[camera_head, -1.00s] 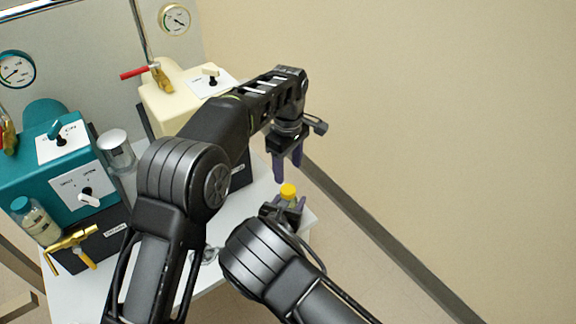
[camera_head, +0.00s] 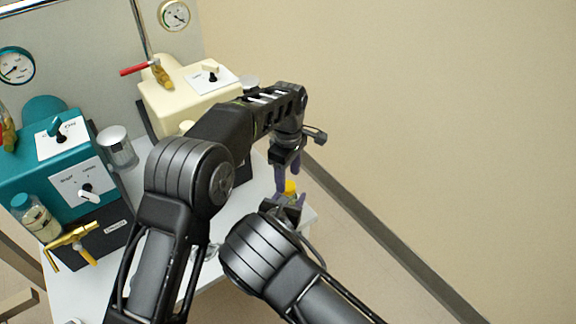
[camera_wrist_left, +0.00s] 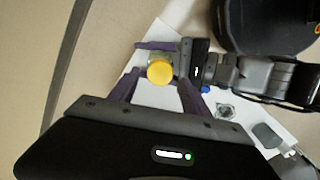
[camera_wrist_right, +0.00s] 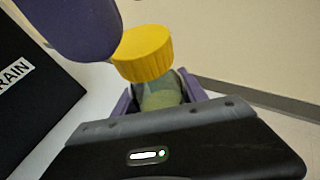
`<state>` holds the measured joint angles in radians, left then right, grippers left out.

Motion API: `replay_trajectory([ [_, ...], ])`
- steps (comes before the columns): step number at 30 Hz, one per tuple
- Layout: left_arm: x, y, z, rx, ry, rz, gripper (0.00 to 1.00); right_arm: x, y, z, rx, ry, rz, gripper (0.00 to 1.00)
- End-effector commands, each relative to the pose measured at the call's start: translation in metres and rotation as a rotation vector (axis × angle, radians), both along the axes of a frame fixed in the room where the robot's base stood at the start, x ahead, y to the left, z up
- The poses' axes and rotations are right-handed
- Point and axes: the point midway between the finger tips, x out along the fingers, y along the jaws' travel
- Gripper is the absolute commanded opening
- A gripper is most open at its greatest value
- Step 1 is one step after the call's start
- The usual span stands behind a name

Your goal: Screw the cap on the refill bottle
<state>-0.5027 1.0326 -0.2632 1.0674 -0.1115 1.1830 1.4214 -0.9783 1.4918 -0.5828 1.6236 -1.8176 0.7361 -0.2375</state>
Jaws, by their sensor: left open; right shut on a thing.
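The refill bottle (camera_wrist_right: 160,92) is a small clear bottle with greenish contents, gripped between my right gripper's purple fingers. The yellow cap (camera_wrist_right: 145,52) sits on its top; I cannot tell how far it is threaded. The cap also shows in the head view (camera_head: 290,187) and in the left wrist view (camera_wrist_left: 160,72). My right gripper (camera_head: 286,204) is shut on the bottle near the table's corner. My left gripper (camera_head: 284,178) is open, pointing down just above the cap, with the cap between its fingers in the left wrist view. One left finger looms beside the cap in the right wrist view.
A teal unit (camera_head: 30,175) and a cream unit (camera_head: 170,92) stand at the left and back of the white table (camera_head: 235,215). A teal-capped bottle (camera_head: 38,220), a brass tap (camera_head: 70,242) and a silver-lidded jar (camera_head: 117,148) are at left. Open floor lies right.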

Motion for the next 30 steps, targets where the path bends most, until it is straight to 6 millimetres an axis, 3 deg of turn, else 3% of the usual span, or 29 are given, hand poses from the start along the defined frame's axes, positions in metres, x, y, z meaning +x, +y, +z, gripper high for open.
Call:
replay_trajectory([
  [7,0.0,0.0,-0.029,0.001,0.001,0.0,0.56,0.0,0.0,0.0,0.0,0.0,0.0,0.0],
  [18,0.0,0.0,-0.033,0.0,0.0,0.0,0.55,0.0,0.0,0.0,0.0,0.0,0.0,0.0],
  [30,0.0,0.0,-0.033,0.0,0.0,0.0,0.22,0.0,0.0,0.0,0.0,0.0,0.0,0.0],
])
